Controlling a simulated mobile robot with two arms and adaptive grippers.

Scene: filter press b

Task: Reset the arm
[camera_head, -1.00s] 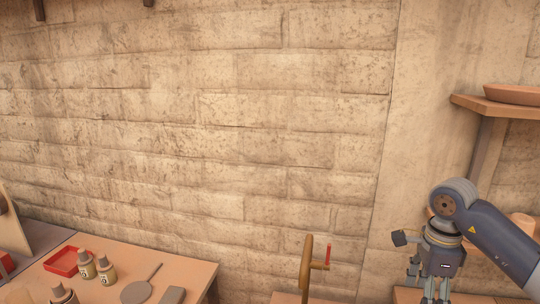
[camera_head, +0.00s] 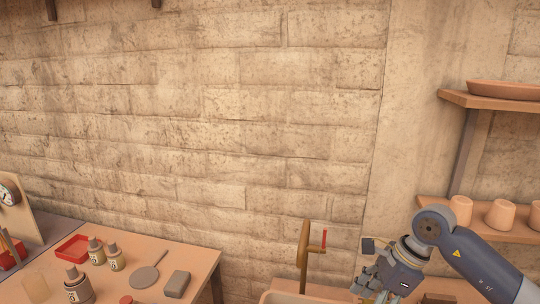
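My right gripper (camera_head: 372,289) is at the lower right, at the end of my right arm (camera_head: 465,255), which comes in from the right edge. It is tilted, with its fingers pointing down and to the left. The fingers look spread and I see nothing between them, though their tips are near the bottom edge. My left gripper is not in view.
At the lower left, a wooden table (camera_head: 190,255) holds a red tray (camera_head: 72,249), several bottles (camera_head: 96,251), a round paddle (camera_head: 145,276) and a grey block (camera_head: 176,284). Shelves (camera_head: 480,228) with pots (camera_head: 500,214) stand at the right. The brick wall (camera_head: 220,120) is bare.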

